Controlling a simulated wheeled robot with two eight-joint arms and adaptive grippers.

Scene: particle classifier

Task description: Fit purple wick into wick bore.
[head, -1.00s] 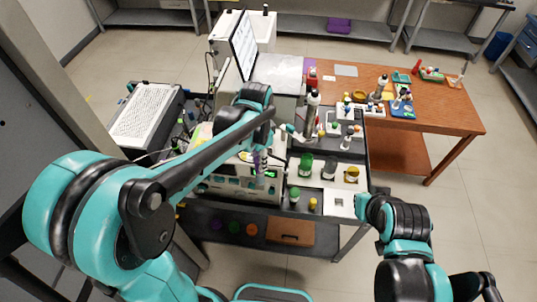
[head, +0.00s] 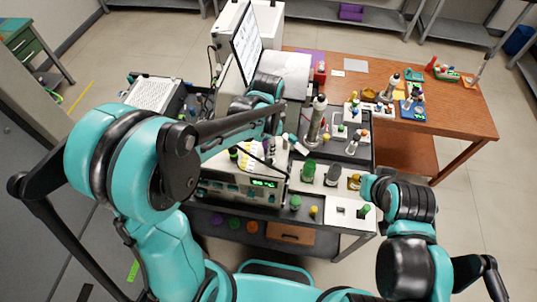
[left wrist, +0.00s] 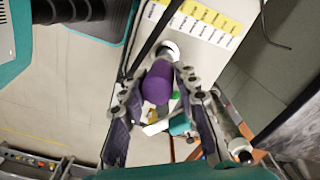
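The purple wick (left wrist: 158,84) is between the two fingers of my left gripper (left wrist: 160,92) in the left wrist view. The fingers lean inward and appear to press on both its sides. A pale ring with a dark centre (left wrist: 170,48), likely the wick bore, lies just beyond it, partly covered by the wick; I cannot tell whether the wick's lower end is inside. In the head view the wick (head: 267,147) shows small and purple at the instrument top, below my left gripper (head: 277,124). My right gripper (head: 369,189) is at the right; its fingers are hidden.
The instrument (head: 233,183) carries yellow and white labels and stands on a dark cart. Green, dark and yellow vials stand to its right, with a tall metal cylinder (head: 316,120) behind them. A monitor (head: 245,45) stands behind. A wooden table (head: 455,115) holds lab items.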

